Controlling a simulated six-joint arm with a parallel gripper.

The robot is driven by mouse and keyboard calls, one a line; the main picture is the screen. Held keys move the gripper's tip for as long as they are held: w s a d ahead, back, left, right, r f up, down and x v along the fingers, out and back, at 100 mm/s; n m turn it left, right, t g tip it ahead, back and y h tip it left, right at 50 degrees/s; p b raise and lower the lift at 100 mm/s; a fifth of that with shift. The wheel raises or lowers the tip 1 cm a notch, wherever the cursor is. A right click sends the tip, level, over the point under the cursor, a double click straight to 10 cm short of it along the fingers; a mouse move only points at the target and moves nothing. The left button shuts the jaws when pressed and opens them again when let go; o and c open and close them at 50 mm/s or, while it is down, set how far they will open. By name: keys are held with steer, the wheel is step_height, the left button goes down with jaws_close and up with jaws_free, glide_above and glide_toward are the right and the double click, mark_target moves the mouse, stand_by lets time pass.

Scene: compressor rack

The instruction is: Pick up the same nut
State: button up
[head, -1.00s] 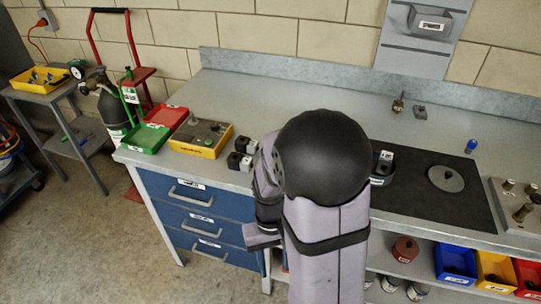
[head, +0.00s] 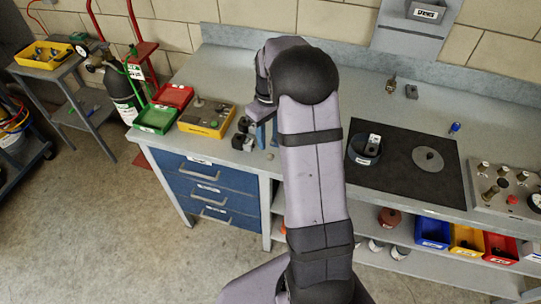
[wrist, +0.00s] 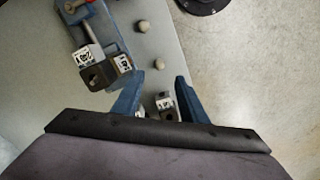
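My gripper (wrist: 158,84) is open, its two blue fingers apart and pointing down over the bench; it also shows in the head view (head: 268,137). In the wrist view a small grey piece, perhaps a nut (wrist: 160,63), lies just beyond the gap between the fingertips. Similar small rounded pieces lie nearby, one at the left (wrist: 122,64) and one farther away (wrist: 145,26). A dark block with a white label (wrist: 165,103) shows between the fingers, partly hidden by my gripper. I cannot tell which piece is the same nut. In the head view a small piece (head: 270,156) lies near the bench front edge.
Dark blocks with white labels (wrist: 104,68) stand beside a blue fixture (wrist: 108,30). In the head view a yellow tray (head: 207,121), green tray (head: 158,119) and red tray (head: 175,95) are at left. A dark mat (head: 405,165) bears a round container (head: 363,149) and disc (head: 428,159).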

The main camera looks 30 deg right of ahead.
mark_target(269, 154)
steer(key=shift+f, duration=0.1)
steer(key=shift+f+p, duration=1)
steer(key=shift+f, duration=0.6)
steer(key=shift+w+f+p, duration=0.1)
steer(key=shift+f+p, duration=0.65)
steer(key=shift+f, duration=1.25)
steer(key=shift+c, duration=0.6)
jaws_close()
